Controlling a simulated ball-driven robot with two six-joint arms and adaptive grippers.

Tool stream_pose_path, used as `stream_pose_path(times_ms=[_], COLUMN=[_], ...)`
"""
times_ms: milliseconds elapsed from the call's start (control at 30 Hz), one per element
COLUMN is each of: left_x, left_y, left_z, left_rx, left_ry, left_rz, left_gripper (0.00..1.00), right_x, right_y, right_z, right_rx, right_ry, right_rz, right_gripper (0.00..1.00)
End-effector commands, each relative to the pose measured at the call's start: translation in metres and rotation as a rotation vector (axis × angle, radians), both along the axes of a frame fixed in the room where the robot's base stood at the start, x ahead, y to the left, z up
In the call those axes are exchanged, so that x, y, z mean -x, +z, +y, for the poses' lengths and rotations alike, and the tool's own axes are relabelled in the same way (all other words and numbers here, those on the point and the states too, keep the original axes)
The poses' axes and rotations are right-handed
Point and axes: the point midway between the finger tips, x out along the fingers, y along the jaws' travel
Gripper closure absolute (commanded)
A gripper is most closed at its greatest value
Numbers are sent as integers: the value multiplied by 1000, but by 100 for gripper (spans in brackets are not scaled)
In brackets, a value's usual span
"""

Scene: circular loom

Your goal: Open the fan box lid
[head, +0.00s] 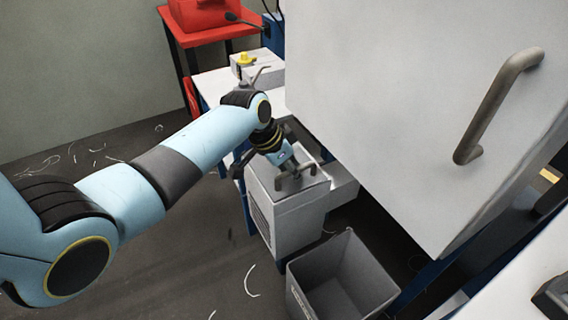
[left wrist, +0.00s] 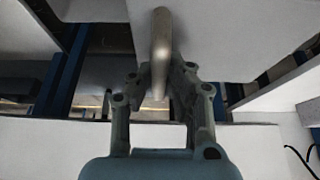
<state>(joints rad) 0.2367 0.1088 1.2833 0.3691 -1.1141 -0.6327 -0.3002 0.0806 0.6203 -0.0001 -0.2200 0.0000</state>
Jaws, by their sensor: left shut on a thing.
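The fan box (head: 297,231) is a light grey box with a slatted vent on its left side, in the middle of the head view. Its lid (head: 312,190) is the pale top face and looks flat on the box. A grey bar handle (head: 309,168) stands on the lid. My left gripper (head: 288,180) is at the lid, shut on the handle. In the left wrist view the handle (left wrist: 161,45) runs between the two fingers (left wrist: 157,95). The fingers partly hide the handle. My right gripper is not in view.
A large white panel (head: 400,110) with a bar handle (head: 492,105) fills the right, close to my left arm's wrist. An open grey bin (head: 322,305) stands in front of the fan box. A white table and a red stand (head: 207,37) are behind. Scraps lie on the floor.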

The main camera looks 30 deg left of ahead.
Motion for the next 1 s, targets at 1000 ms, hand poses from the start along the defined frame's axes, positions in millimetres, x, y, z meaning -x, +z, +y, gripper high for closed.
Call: stream_pose_path(times_ms=[1000], left_x=[-17], left_y=[68], left_z=[27], left_rx=[3], left_ry=[-4], left_rz=[-1], left_gripper=[100], right_x=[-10], right_y=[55], right_z=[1], right_rx=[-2], right_ry=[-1], right_rz=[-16], right_gripper=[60])
